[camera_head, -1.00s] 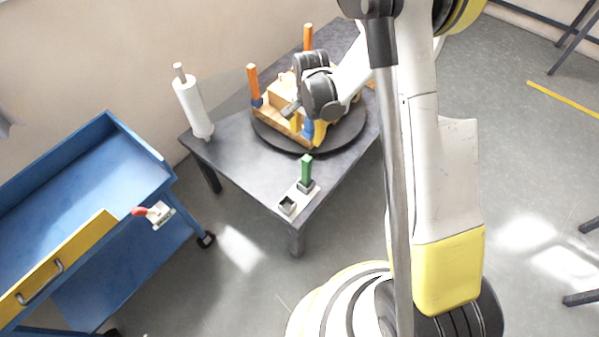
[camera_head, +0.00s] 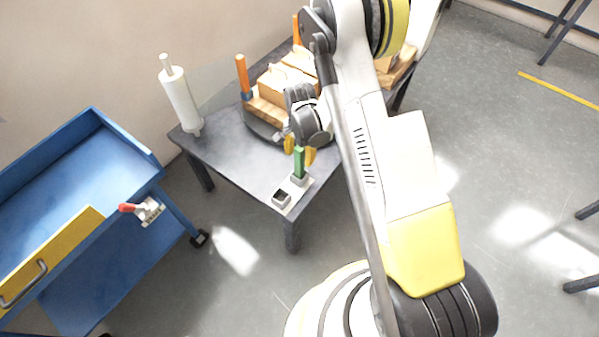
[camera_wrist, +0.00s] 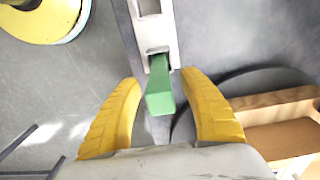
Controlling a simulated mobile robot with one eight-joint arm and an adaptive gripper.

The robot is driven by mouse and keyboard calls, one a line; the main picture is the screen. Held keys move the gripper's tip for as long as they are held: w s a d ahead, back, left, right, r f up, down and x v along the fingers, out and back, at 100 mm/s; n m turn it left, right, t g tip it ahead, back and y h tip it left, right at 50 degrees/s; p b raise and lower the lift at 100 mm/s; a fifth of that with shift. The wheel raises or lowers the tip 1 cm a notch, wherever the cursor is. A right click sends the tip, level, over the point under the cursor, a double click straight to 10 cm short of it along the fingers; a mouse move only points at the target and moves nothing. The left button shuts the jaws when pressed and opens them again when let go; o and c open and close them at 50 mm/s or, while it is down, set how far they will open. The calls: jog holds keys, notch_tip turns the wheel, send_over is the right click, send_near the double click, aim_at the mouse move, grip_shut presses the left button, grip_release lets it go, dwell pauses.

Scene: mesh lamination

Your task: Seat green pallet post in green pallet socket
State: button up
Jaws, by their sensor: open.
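The green post (camera_head: 299,163) stands upright in one cup of a light two-cup holder (camera_head: 289,202) at the table's near corner. My gripper (camera_head: 301,152) is open just above and around the post's upper end. In the wrist view the green post (camera_wrist: 160,92) lies between the two yellow fingers (camera_wrist: 160,80), with space on both sides. No green socket can be made out; my arm hides part of the pallet on the turntable.
The dark turntable (camera_head: 262,128) carries a wooden pallet with boxes (camera_head: 271,110) and orange posts (camera_head: 242,72) close behind my gripper. A white roll (camera_head: 180,98) stands at the table's left corner. A blue cart (camera_head: 75,185) is at left.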

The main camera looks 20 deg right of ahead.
jog(key=shift+f, duration=0.65)
jog(key=shift+r, duration=0.1)
grip_shut()
